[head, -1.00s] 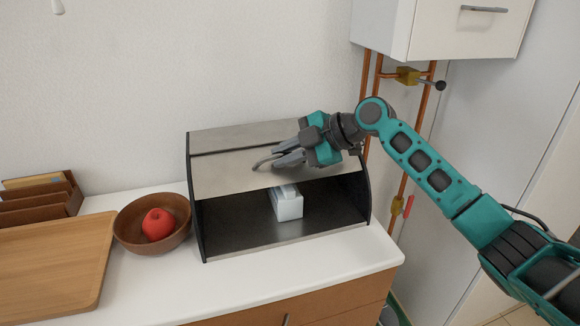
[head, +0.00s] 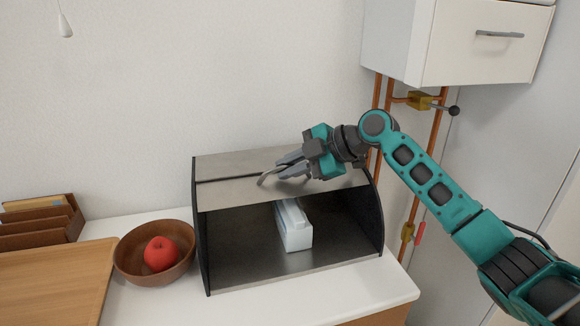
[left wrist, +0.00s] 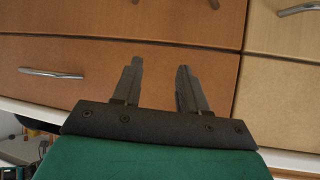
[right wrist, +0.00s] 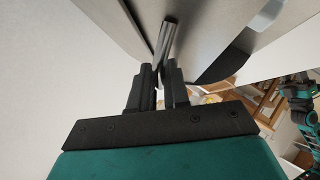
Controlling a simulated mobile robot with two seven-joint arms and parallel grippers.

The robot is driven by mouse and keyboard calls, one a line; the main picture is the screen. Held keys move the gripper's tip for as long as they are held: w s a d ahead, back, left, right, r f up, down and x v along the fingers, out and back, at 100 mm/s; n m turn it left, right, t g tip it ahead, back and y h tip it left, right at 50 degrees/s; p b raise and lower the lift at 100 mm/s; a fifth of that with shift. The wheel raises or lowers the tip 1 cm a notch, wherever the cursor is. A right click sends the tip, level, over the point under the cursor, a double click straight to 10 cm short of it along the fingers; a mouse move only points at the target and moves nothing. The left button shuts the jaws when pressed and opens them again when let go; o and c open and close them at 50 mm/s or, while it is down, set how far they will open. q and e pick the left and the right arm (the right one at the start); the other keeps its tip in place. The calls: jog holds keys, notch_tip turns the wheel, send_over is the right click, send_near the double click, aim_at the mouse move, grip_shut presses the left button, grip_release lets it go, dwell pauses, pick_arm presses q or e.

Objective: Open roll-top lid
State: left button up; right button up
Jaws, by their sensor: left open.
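The roll-top box (head: 378,220) stands on the white counter with dark side walls. Its metal lid (head: 225,192) is partly raised, with a wide opening below its lower edge. My right gripper (head: 282,168) is at the lid's curved handle (head: 263,179). In the right wrist view its fingers (right wrist: 160,72) are close together around the handle bar (right wrist: 166,40). My left gripper (left wrist: 157,72) shows only in the left wrist view, open and empty in front of wooden drawers (left wrist: 100,40).
A white box-like item (head: 297,238) lies inside the roll-top box. To its left are a brown bowl (head: 130,262) with a red apple (head: 161,253), a wooden tray (head: 50,285) and a brown rack (head: 40,225). A white cabinet (head: 455,60) hangs at upper right.

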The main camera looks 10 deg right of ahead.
jog(key=o, duration=0.3)
jog(key=shift+f, duration=0.1)
jog(key=v, duration=1.3)
jog(key=shift+b, duration=0.45)
